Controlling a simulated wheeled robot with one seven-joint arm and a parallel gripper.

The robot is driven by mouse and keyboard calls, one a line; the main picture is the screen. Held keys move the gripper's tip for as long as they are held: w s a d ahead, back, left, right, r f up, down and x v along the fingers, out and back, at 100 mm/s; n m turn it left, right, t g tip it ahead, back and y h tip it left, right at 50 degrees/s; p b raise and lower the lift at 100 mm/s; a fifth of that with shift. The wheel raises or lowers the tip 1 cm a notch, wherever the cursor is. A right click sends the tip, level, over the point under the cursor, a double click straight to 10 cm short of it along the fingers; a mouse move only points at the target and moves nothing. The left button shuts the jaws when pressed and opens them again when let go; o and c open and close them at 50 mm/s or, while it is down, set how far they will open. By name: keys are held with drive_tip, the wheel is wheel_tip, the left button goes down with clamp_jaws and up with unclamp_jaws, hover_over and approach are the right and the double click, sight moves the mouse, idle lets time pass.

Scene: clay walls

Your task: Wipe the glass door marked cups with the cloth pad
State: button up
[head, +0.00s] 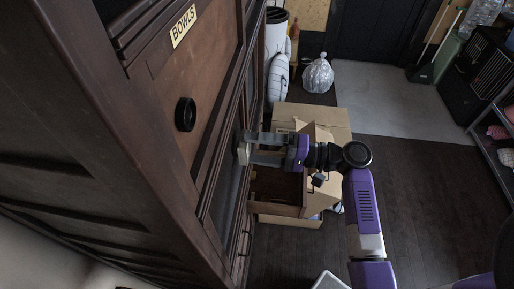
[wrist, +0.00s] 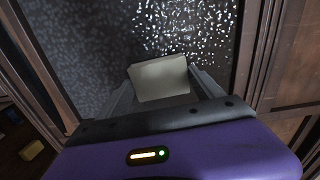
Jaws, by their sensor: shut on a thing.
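My gripper (head: 250,147) is shut on a pale cloth pad (head: 243,151), which sits between its fingertips. In the wrist view the pad (wrist: 158,77) faces the glass door (wrist: 95,45), in front of its lower part as pictured. White specks show bright on the glass above and right of the pad; the left part looks darker and duller. In the head view the glass door (head: 229,172) is seen at a steep slant, and the pad is at or very near it; contact cannot be told for sure. No cups label is visible.
A wooden door marked BOWLS (head: 184,26) with a black round knob (head: 185,114) is left of the glass door. An open drawer (head: 276,190) and cardboard boxes (head: 325,119) lie below and beyond my gripper. The dark floor (head: 425,190) at right is clear.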

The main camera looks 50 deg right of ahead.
sight(237, 135)
drive_tip(key=shift+w+a, duration=0.35)
drive_tip(key=shift+w, duration=0.25)
drive_tip(key=shift+d, duration=0.1)
drive_tip(key=shift+w+d+b, duration=0.3)
drive_tip(key=shift+w+d, duration=0.15)
drive_tip(key=shift+d, duration=0.25)
drive_tip(key=shift+w+d+b, duration=0.25)
drive_tip(key=shift+w+d, duration=0.2)
drive_tip(key=shift+d, duration=0.25)
drive_tip(key=shift+w+d, duration=0.15)
drive_tip(key=shift+d, duration=0.05)
drive_tip(key=shift+a, duration=0.1)
drive_tip(key=shift+s+a+p, duration=0.4)
drive_tip(key=shift+s+a, duration=0.1)
drive_tip(key=shift+a, duration=0.4)
drive_tip(key=shift+s+a+p, duration=0.4)
drive_tip(key=shift+s+a, duration=0.05)
drive_tip(key=shift+a, duration=0.45)
